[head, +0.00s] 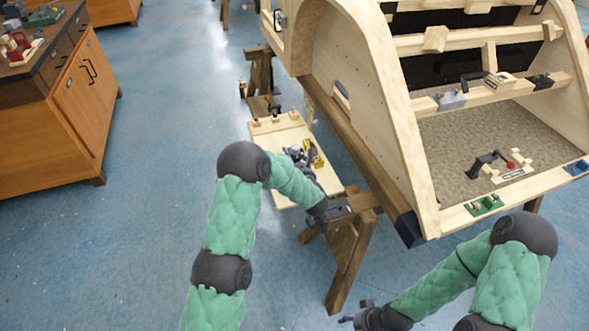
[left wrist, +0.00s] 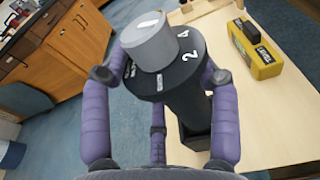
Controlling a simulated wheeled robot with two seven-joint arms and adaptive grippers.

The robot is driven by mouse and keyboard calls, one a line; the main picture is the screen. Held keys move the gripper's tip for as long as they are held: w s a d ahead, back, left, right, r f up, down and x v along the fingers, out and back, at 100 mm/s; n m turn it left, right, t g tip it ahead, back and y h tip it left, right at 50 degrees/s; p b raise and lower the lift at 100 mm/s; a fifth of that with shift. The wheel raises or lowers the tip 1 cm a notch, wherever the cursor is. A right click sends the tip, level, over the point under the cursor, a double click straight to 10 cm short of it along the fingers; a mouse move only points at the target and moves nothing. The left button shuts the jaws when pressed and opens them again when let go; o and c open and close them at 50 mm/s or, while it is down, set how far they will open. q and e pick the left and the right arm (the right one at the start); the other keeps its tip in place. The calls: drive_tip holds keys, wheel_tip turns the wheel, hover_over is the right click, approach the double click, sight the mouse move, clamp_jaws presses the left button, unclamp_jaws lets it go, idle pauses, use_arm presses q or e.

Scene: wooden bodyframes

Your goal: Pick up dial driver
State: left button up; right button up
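The dial driver (left wrist: 180,80) shows in the left wrist view as a black body with white numbers on a round collar and a grey cylinder on top. It stands among the purple fingers of my left gripper (left wrist: 165,75). In the head view my left gripper (head: 296,153) is over the small wooden board and mostly hides the driver. My right gripper (head: 363,316) is low at the bottom edge, away from the board.
A yellow and black box (left wrist: 254,48) lies on the wooden board (left wrist: 285,105) right of the driver; the board (head: 270,126) also shows in the head view. The large wooden bodyframe (head: 400,130) stands right of it. A cabinet (head: 60,105) is at left, with open blue floor between.

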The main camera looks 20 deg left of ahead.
sight(292, 148)
use_arm(q)
drive_tip(key=shift+s+d+f, duration=0.1)
drive_tip(key=shift+s+f, duration=0.05)
drive_tip(key=shift+f, duration=0.3)
drive_tip(key=r+p, duration=0.1)
drive_tip(key=r, duration=0.3)
drive_tip(key=r+p, duration=0.2)
drive_tip(key=r, duration=0.3)
drive_tip(key=shift+w+r, duration=0.2)
drive_tip(key=shift+r, duration=0.1)
clamp_jaws()
wheel_tip(292, 148, up, 11)
drive_tip(key=p, duration=0.2)
drive_tip(key=shift+s+f, duration=0.1)
